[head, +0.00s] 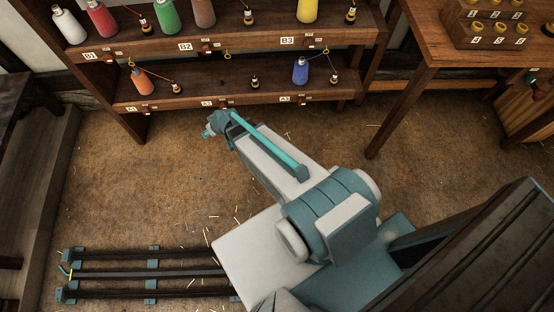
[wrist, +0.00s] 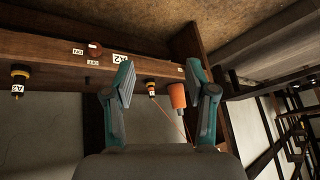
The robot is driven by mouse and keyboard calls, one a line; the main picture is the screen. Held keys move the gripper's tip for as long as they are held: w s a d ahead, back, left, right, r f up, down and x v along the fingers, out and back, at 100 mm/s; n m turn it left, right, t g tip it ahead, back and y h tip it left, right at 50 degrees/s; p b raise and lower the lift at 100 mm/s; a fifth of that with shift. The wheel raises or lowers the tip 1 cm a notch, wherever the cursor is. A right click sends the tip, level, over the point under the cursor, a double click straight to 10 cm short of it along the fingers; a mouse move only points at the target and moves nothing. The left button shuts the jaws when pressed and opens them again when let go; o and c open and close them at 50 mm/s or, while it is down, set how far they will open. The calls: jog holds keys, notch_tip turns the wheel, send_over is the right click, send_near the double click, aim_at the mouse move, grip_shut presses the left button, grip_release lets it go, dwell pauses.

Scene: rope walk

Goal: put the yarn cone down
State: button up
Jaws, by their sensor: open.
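An orange yarn cone (head: 142,82) stands on the lower shelf above the A1 label, at its left end. A thread runs from its top towards a small dark peg with a yellow collar (head: 177,88) to its right. In the wrist view the orange cone (wrist: 177,95) shows between my fingers, nearer the right one and beyond them. My gripper (wrist: 159,68) is open and holds nothing. In the head view my gripper (head: 211,128) is out in front of the lower shelf, apart from the cone.
A blue cone (head: 300,70) stands above A3 on the lower shelf. Above A2 there is only a small peg (head: 254,81). The upper shelf (head: 236,39) holds several cones. A wooden table (head: 450,50) is at right. Floor rails (head: 150,270) lie at lower left.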

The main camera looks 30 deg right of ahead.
jog(key=s+d+f+g, duration=0.2)
jog(key=s+g, duration=0.2)
jog(key=s, duration=0.9)
jog(key=s+d+f+m+g+h, duration=0.1)
jog(key=s+f+g, duration=0.2)
jog(key=s, duration=1)
jog(key=s+d+f+g+h, duration=0.1)
jog(key=s+g, duration=0.4)
jog(key=s, duration=0.8)
notch_tip(320, 180, down, 2)
jog(key=shift+s+d+f+g, duration=0.15)
jog(key=shift+s+d+g, duration=0.25)
jog(key=shift+d, duration=0.45)
